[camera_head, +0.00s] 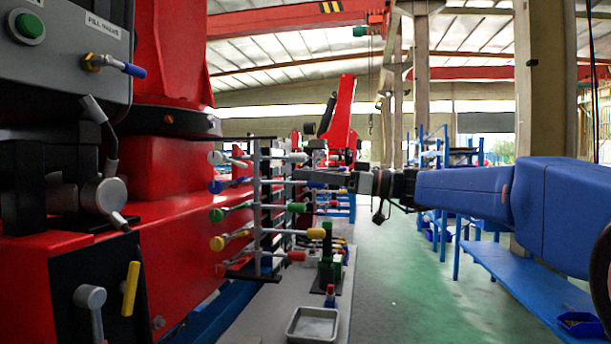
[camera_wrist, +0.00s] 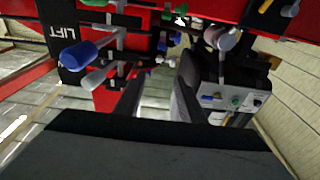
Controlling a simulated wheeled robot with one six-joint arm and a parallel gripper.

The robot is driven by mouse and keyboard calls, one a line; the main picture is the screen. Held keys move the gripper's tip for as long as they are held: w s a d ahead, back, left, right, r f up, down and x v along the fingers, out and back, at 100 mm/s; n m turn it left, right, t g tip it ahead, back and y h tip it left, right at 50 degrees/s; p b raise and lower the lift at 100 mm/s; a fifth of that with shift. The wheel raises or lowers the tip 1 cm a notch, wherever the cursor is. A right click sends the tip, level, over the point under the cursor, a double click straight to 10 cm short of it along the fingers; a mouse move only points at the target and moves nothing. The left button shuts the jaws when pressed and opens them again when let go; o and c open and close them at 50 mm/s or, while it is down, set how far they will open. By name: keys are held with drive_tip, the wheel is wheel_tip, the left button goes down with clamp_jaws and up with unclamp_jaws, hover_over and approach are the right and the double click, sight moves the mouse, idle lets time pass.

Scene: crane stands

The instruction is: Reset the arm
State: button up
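My arm, blue with a dark wrist, reaches in from the right in the head view. My gripper (camera_head: 312,177) is at its left end, beside the right side of a rack of levers (camera_head: 257,210) with coloured handles. In the wrist view two dark fingers of my gripper (camera_wrist: 160,90) stand apart with a gap between them, and nothing shows held. Levers lie beyond the fingertips, among them one with a blue handle (camera_wrist: 82,54). Whether a fingertip touches a lever cannot be told.
A red machine (camera_head: 170,260) with a grey control box (camera_head: 65,50) fills the left. A metal tray (camera_head: 313,325) lies on the grey surface below the rack. Blue shelving (camera_head: 520,275) stands at the right. The green floor (camera_head: 390,270) between is clear.

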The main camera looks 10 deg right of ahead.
drive_tip(key=s+f+m+g+h, duration=0.1)
drive_tip(key=s+f+m+h, duration=0.3)
drive_tip(key=s+f, duration=0.55)
drive_tip(key=s+f+m+g+h, duration=0.1)
drive_tip(key=s+f+m+h, duration=0.25)
drive_tip(key=s+f, duration=0.65)
drive_tip(key=s+d+f+m+h, duration=0.2)
drive_tip(key=s+d+f+h, duration=0.1)
drive_tip(key=f, duration=0.5)
drive_tip(key=s+d+f+m+h, duration=0.2)
drive_tip(key=s+d+f+h, duration=0.2)
drive_tip(key=s+d+f, duration=0.2)
drive_tip(key=s+d+f+m+h, duration=0.2)
drive_tip(key=s+d+f+h, duration=0.1)
drive_tip(key=d+f, duration=0.5)
wheel_tip(320, 180, down, 3)
drive_tip(key=shift+s+d+f+h, duration=0.2)
drive_tip(key=shift+s+h, duration=0.15)
drive_tip(key=shift+s, duration=0.55)
